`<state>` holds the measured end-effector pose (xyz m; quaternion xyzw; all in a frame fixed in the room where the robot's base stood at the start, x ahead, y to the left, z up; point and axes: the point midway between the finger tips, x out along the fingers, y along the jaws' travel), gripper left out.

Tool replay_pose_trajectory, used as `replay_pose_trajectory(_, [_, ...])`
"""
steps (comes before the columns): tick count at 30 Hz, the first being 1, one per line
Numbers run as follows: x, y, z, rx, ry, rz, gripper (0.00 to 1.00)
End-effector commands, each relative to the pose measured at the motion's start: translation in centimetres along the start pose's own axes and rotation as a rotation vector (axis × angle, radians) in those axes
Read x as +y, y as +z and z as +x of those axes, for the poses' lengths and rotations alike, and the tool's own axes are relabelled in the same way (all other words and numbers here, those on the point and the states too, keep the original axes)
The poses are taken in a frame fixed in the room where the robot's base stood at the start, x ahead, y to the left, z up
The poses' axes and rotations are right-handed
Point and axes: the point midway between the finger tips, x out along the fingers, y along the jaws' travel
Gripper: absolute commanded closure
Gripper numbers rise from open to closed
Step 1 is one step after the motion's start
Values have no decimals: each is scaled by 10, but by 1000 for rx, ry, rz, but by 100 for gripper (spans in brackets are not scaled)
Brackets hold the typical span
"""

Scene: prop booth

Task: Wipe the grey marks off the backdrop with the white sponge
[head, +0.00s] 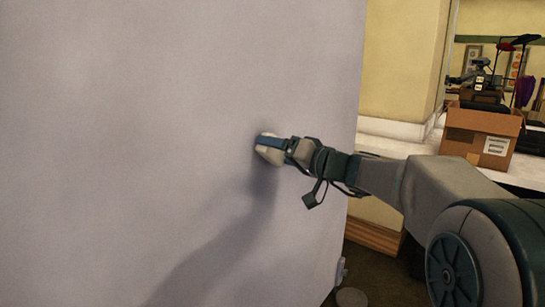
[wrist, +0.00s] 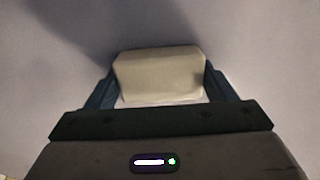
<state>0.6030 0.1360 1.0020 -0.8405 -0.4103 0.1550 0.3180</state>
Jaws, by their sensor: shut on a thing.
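The backdrop (head: 120,130) is a large, pale grey-lavender upright surface filling the left of the head view. My gripper (head: 270,146) is shut on the white sponge (head: 268,156) near the backdrop's right part. In the wrist view, the sponge (wrist: 160,75) sits between the two blue fingers of my gripper (wrist: 158,80). The sponge is at or very close to the backdrop; I cannot tell if it touches. I make out no clear grey marks, only shadows of my arm; the area behind the sponge is hidden.
The backdrop's right edge is a little right of my gripper. Beyond it, a cardboard box (head: 481,134) with a white label stands on a pale counter (head: 525,172). A mirror at the far right reflects a robot. The backdrop's left side is free of objects.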

Motion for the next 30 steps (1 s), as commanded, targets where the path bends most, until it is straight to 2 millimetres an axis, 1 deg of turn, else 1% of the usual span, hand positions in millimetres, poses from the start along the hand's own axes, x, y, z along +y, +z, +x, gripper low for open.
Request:
replay_pose_trajectory(1, [5, -2, 1, 2, 1, 1, 42])
replay_pose_trajectory(5, [12, -8, 2, 1, 1, 2, 42])
replay_pose_trajectory(9, [14, -11, 2, 0, 1, 1, 42])
replay_pose_trajectory(16, [15, -9, 1, 2, 1, 0, 42])
replay_pose_trajectory(20, [13, -9, 0, 1, 1, 2, 42])
replay_pose_trajectory(30, [-7, 12, -2, 0, 0, -1, 42])
